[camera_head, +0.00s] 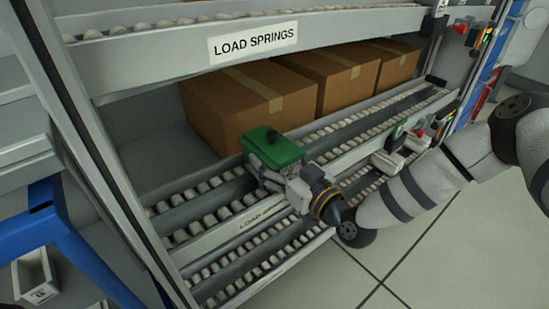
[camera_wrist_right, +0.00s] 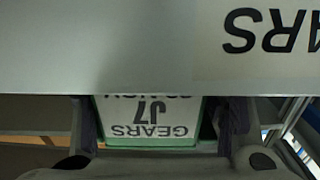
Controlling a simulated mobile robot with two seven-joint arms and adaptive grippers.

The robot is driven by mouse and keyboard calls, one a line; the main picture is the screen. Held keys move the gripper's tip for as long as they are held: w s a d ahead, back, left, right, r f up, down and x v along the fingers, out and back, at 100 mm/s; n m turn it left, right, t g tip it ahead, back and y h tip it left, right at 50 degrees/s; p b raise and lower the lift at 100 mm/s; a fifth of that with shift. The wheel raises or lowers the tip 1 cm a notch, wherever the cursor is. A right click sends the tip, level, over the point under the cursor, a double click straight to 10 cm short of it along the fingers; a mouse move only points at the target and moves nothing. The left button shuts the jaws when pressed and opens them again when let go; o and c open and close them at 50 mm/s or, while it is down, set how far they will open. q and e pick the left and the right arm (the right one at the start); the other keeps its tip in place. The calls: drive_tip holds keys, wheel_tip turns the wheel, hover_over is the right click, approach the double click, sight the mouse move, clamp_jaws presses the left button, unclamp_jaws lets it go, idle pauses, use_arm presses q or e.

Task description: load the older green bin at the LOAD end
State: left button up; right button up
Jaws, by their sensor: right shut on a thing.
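A small green bin (camera_head: 272,147) is in my right gripper (camera_head: 268,172), over the front edge of the middle roller lane in the head view. In the right wrist view the green bin (camera_wrist_right: 150,142) sits between the two dark fingers (camera_wrist_right: 160,122), and its white label reads GEARS J7 upside down. The right gripper is shut on it. A labelled front rail (camera_head: 240,235) runs just below the gripper; its text is hard to read in the head view. In the wrist view this pale strip (camera_wrist_right: 130,50) shows letters ending in ARS. My left gripper is not in view.
Several cardboard boxes (camera_head: 250,100) stand on the lane behind the bin. A LOAD SPRINGS rail (camera_head: 253,43) crosses above. Small devices with green and red parts (camera_head: 400,150) sit on the rail at right. A blue frame (camera_head: 55,225) stands at left. The rollers left of the bin are clear.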

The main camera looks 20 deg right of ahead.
sight(288, 171)
drive_tip(key=o, duration=1.8)
drive_tip(key=shift+f, duration=0.15)
drive_tip(key=shift+s+d, duration=0.1)
drive_tip(key=shift+s, duration=0.2)
drive_tip(key=v, duration=0.7)
drive_tip(key=shift+s, duration=0.2)
idle(1.8)
